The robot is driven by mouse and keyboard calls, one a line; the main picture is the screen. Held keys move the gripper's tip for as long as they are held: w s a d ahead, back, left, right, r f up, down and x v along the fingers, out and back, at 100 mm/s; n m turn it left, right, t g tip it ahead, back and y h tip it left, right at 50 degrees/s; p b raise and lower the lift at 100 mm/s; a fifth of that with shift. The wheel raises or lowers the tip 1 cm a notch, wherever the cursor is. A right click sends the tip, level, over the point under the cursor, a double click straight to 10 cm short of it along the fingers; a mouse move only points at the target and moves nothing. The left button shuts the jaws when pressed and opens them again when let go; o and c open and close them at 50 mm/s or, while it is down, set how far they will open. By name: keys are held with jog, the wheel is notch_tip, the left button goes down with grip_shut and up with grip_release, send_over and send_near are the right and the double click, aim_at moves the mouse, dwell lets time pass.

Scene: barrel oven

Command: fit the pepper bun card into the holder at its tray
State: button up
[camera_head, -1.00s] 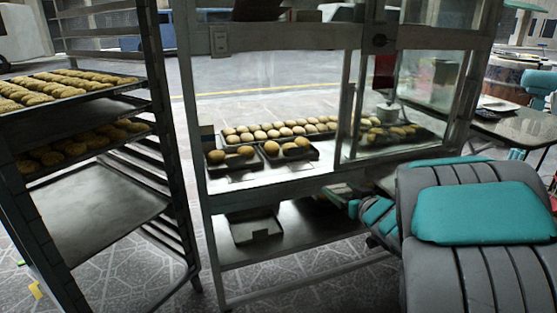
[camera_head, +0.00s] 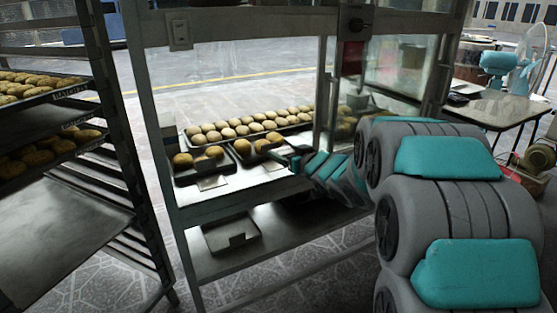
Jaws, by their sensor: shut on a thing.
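My gripper (camera_head: 290,152) is at the end of the arm reaching in from the right, at the front opening of the glass display case. It appears closed, at the right side of a small dark tray (camera_head: 240,162) with a few buns. The card in its jaws is too small and dark to make out. A second small tray (camera_head: 180,178) with buns stands left of it. A pale flat piece (camera_head: 212,182) lies on the shelf before the left tray. Another pale piece (camera_head: 272,166) shows before the right tray, close to my gripper. No card lettering is readable.
The display case frame (camera_head: 160,140) and a glass post (camera_head: 322,100) bound the opening. A long tray of buns (camera_head: 190,147) stands behind. A tray rack (camera_head: 112,120) stands left.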

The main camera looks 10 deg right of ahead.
aim_at(279, 168)
jog(key=shift+x, duration=2)
jog(key=shift+s+a+f, duration=0.1)
jog(key=shift+f, duration=1.45)
jog(key=shift+f+b, duration=0.45)
jog(key=shift+f, duration=0.15)
jog(key=o, duration=1.3)
jog(key=shift+r, duration=0.2)
jog(key=v, duration=1.2)
jog(key=shift+r+p, duration=0.35)
jog(key=shift+p, duration=0.05)
